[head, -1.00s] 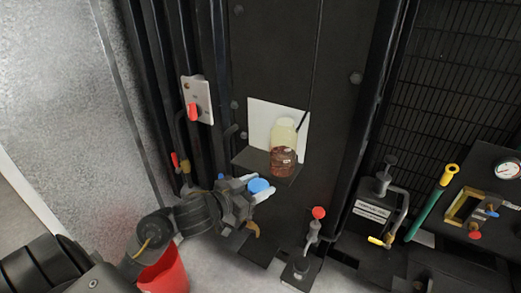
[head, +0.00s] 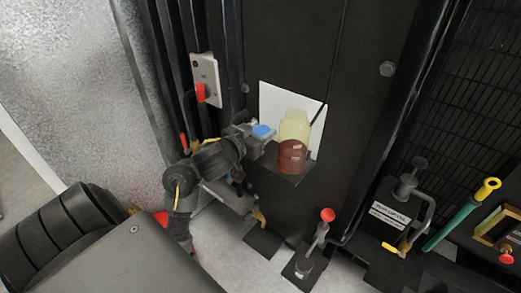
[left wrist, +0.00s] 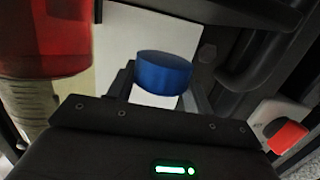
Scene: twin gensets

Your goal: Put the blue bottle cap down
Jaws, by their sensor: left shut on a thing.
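The blue bottle cap (head: 262,131) is held between the fingers of my left gripper (head: 258,137), at the left of a small dark shelf (head: 290,178). The cap also shows in the left wrist view (left wrist: 163,73), upright between the fingers. A bottle (head: 294,130) with a pale yellow upper part and red-brown lower part stands on the shelf, just right of the gripper. Part of it shows large at the left of the left wrist view (left wrist: 45,38). Whether the cap touches the shelf is hidden. My right gripper is not in view.
A white panel (head: 271,95) is behind the bottle. A red-handled switch plate (head: 206,75) is above left of the gripper. A red-knobbed lever (head: 327,215) stands below right.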

